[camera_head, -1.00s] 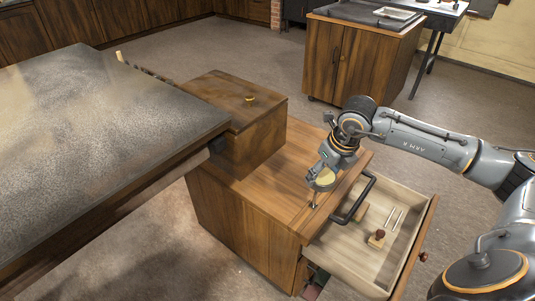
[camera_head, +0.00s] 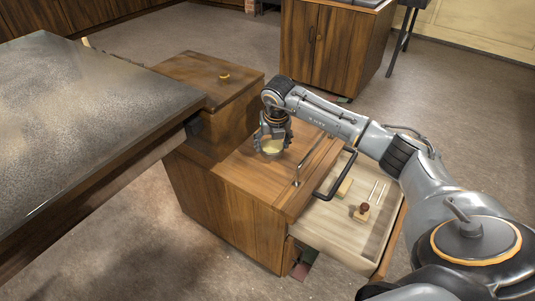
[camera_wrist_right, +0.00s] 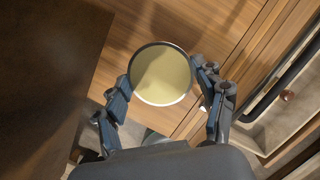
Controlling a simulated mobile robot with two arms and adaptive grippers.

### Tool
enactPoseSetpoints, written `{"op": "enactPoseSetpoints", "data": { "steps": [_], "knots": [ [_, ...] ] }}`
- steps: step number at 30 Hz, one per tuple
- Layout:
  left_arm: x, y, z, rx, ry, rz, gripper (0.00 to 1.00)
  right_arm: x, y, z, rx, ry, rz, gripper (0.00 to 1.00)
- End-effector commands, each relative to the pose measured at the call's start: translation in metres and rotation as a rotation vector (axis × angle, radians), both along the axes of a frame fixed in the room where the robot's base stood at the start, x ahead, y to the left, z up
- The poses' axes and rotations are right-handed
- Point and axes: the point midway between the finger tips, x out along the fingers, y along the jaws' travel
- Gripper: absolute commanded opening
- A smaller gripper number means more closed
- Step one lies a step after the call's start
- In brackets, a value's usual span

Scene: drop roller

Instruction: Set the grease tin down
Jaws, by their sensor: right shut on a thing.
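The grease tin (camera_head: 271,148) is a small round metal tin with a pale yellow top. In the head view it is at the wooden cabinet top (camera_head: 235,166), between the wooden box and the open drawer. My right gripper (camera_head: 272,141) points down and is shut on the tin. In the right wrist view the tin (camera_wrist_right: 161,74) sits level between the two fingers of the gripper (camera_wrist_right: 163,92), over the wood surface. I cannot tell whether its base touches the wood. My left gripper is not in view.
A wooden box (camera_head: 205,92) with a brass knob stands behind and left of the tin. The open drawer (camera_head: 345,235) at the right holds a stamp-like block and thin sticks. A dark-topped table (camera_head: 90,110) fills the left.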

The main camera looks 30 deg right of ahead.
Motion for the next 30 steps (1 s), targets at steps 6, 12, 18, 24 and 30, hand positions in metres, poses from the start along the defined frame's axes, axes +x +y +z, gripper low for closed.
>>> {"op": "enactPoseSetpoints", "data": {
  "steps": [6,12,18,24,30],
  "knots": [
    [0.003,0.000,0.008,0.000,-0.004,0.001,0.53,0.013,0.004,-0.015,0.001,-0.001,0.000,0.30],
    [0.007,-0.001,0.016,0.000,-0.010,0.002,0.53,0.016,0.006,-0.038,0.001,0.002,0.000,0.30],
    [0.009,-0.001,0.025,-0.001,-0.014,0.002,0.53,0.017,0.006,-0.051,0.000,-0.002,0.000,0.30],
    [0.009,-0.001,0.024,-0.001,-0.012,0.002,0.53,0.016,0.006,-0.052,0.001,-0.001,0.000,0.30],
    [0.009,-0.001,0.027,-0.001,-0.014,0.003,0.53,0.016,0.006,-0.053,0.000,0.000,0.000,0.92]
  ]
}}
